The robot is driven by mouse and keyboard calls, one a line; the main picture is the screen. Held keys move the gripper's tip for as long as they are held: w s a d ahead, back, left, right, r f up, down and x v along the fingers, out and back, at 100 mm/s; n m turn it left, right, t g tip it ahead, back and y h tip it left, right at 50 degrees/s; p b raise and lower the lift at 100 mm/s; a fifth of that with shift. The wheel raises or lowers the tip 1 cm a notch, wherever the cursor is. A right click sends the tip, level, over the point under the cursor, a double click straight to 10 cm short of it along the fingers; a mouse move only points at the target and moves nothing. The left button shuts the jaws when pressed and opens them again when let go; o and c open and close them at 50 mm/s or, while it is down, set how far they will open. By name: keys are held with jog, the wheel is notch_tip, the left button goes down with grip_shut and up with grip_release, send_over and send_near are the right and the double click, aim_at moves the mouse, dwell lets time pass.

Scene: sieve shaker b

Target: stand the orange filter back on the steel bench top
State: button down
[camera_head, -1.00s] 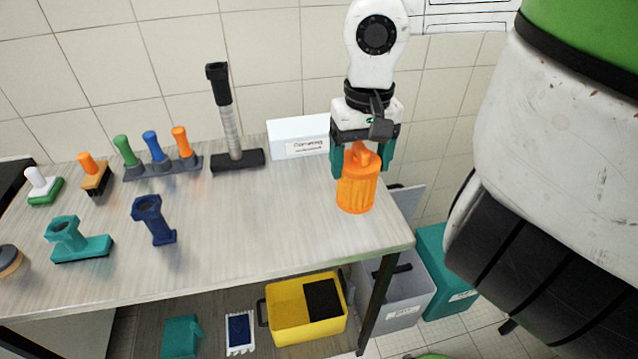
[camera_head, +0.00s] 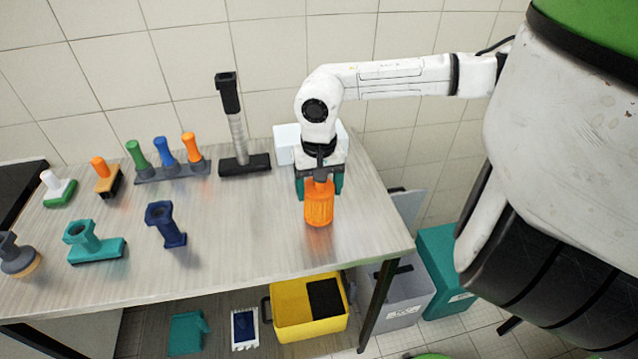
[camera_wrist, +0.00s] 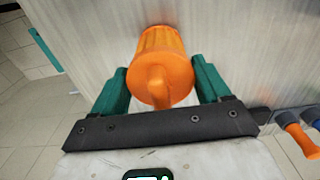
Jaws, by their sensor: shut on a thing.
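The orange filter (camera_head: 319,208) is a ribbed cylinder with a knob on top. It is upright at the right part of the steel bench top (camera_head: 268,225); I cannot tell whether its base touches the surface. My gripper (camera_head: 319,186) is over it from behind and above, with teal fingers shut on it. In the wrist view the filter (camera_wrist: 163,65) sits between the two teal fingers of my gripper (camera_wrist: 160,85), its knob toward the camera and the bench surface beyond it.
A black-based tool with a tall handle (camera_head: 237,130) stands left of the filter, and a white box (camera_head: 287,145) is behind my gripper. Handled tools, including a navy one (camera_head: 166,226), stand at left. The bench around the filter is clear. A yellow bin (camera_head: 310,325) is below.

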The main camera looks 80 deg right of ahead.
jog(key=shift+f, duration=0.3)
jog(key=shift+f, duration=0.1)
grip_release()
notch_tip(320, 180, up, 12)
jog(key=b, duration=0.2)
jog(key=shift+b, duration=0.35)
